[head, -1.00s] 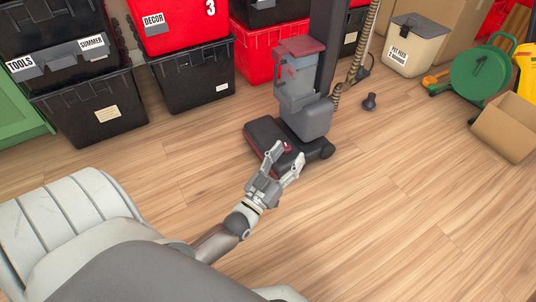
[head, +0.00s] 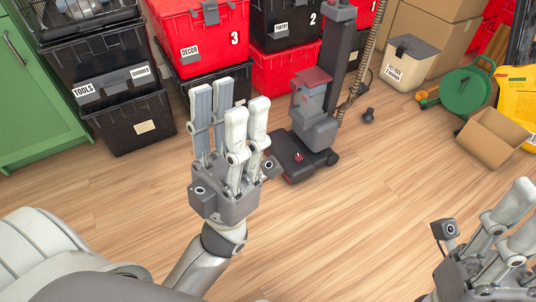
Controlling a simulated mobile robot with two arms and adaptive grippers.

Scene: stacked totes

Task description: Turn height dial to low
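An upright vacuum cleaner (head: 313,132) with a dark grey body and a reddish-topped bin stands on the wood floor in the head view. A small red dial (head: 298,156) sits on top of its dark floor head (head: 291,166); its setting is too small to read. My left gripper (head: 230,98) is raised in front of the camera, left of the vacuum in the picture, with its fingers pointing up. It is open and empty, and its right side appears close to the floor head's left edge. My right gripper (head: 519,208) shows at the lower right, partly cut off, away from the vacuum.
Stacked black and red totes (head: 205,40) stand behind the vacuum and to its left. A small black object (head: 368,115) lies on the floor right of it. A pet food bin (head: 409,65), a green hose reel (head: 466,91) and an open cardboard box (head: 492,139) are at right. The front floor is clear.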

